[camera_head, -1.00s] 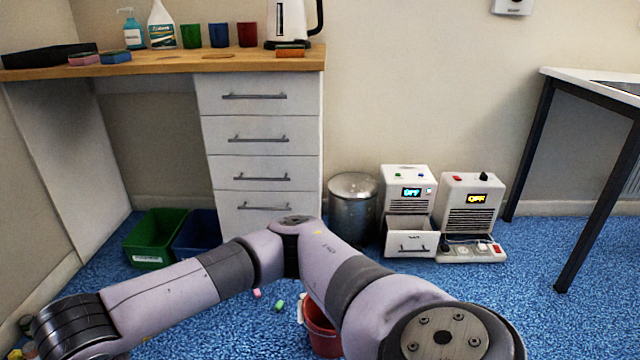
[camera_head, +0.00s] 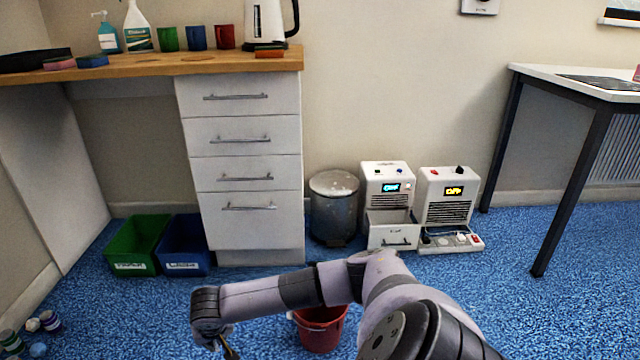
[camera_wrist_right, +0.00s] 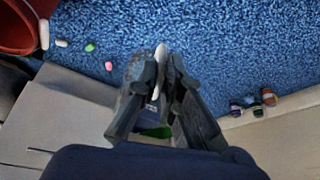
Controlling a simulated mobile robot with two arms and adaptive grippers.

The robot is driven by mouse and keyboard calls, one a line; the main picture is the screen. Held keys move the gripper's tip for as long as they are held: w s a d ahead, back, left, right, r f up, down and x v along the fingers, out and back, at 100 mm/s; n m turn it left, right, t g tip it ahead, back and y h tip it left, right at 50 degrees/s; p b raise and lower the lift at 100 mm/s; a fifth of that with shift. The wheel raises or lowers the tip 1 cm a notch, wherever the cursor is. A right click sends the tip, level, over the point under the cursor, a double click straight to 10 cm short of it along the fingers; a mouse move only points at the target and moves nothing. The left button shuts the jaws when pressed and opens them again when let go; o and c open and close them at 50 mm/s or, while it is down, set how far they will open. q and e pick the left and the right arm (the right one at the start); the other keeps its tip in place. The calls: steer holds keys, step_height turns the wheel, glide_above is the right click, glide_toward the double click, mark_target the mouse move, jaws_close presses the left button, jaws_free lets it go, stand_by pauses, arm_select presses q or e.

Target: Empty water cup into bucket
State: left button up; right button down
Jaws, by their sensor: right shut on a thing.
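A red bucket (camera_head: 320,331) stands on the blue floor, partly hidden behind my right arm. Its edge also shows at the top left of the right wrist view (camera_wrist_right: 18,28). My right gripper (camera_head: 228,350) hangs at the bottom of the head view, left of the bucket and apart from it. In the right wrist view its fingers (camera_wrist_right: 160,70) are shut on a narrow pale thing (camera_wrist_right: 160,58); I cannot tell whether this is the water cup. My left gripper is out of view.
A green bin (camera_head: 138,245) and a blue bin (camera_head: 184,245) stand left of the drawers. A metal bin (camera_head: 333,208) and two white machines stand by the wall. Small coloured pieces (camera_wrist_right: 90,47) lie near the bucket. Floor at the right is clear.

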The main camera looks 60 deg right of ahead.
steer(key=s+d+f, duration=0.2)
steer(key=s+d, duration=0.1)
steer(key=d, duration=0.6)
steer(key=s+d+f+m, duration=0.1)
steer(key=s+d+f, duration=0.1)
steer(key=d, duration=0.7)
steer(key=shift+s+d+f+m+h, duration=0.3)
steer(key=shift+s+d+f+h, duration=0.1)
steer(key=shift+s, duration=0.15)
steer(key=shift+a+r, duration=0.1)
